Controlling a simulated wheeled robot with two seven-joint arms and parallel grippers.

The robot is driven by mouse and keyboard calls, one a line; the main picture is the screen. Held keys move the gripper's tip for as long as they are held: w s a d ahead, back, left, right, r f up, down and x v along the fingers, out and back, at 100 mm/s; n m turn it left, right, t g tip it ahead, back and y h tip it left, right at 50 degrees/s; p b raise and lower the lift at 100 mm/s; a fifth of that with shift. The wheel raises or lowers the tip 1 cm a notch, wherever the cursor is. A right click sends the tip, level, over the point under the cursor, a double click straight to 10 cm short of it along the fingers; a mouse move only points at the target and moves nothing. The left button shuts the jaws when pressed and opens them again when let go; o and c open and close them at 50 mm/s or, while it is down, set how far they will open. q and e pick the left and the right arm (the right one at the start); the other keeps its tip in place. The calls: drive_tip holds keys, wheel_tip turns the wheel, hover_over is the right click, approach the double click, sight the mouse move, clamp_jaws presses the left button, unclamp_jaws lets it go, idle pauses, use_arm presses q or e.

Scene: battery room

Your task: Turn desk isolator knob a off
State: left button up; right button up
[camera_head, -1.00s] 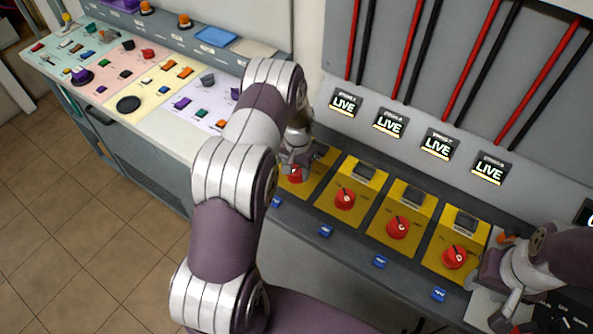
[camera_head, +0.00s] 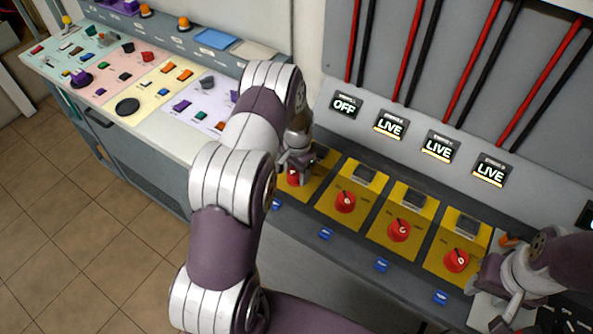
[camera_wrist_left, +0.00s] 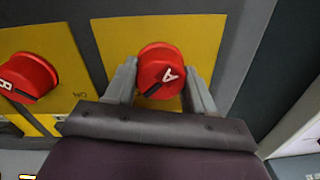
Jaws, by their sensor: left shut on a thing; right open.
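The red isolator knob a (camera_wrist_left: 160,70), marked A, sits on its yellow plate (camera_wrist_left: 105,38) in the left wrist view. My left gripper (camera_wrist_left: 160,84) has its two fingers on either side of the knob and is shut on it. In the head view, knob a (camera_head: 293,178) is the leftmost in the row, partly hidden by my left gripper (camera_head: 295,165). The leftmost display (camera_head: 345,105) above the row reads OFF. My right gripper (camera_head: 500,315) is open at the lower right, apart from the knobs.
More red knobs (camera_head: 345,201) on yellow plates stand to the right, with knob B (camera_wrist_left: 28,78) beside A in the wrist view. Their displays (camera_head: 390,125) read LIVE. A control desk (camera_head: 150,80) with coloured panels stands at the left. Tiled floor (camera_head: 60,210) is clear.

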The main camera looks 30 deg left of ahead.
sight(297, 172)
use_arm(q)
drive_tip(key=shift+w+a+r, duration=0.1)
drive_tip(key=shift+w+r, duration=0.05)
drive_tip(key=o, duration=0.9)
drive_tip(key=shift+o, duration=0.6)
drive_tip(key=shift+r, duration=0.35)
wheel_tip(297, 172, up, 12)
drive_tip(key=b, duration=0.2)
drive_tip(key=shift+s+d+b, duration=0.2)
drive_tip(key=shift+d+b, duration=0.05)
drive_tip(key=shift+b, duration=0.05)
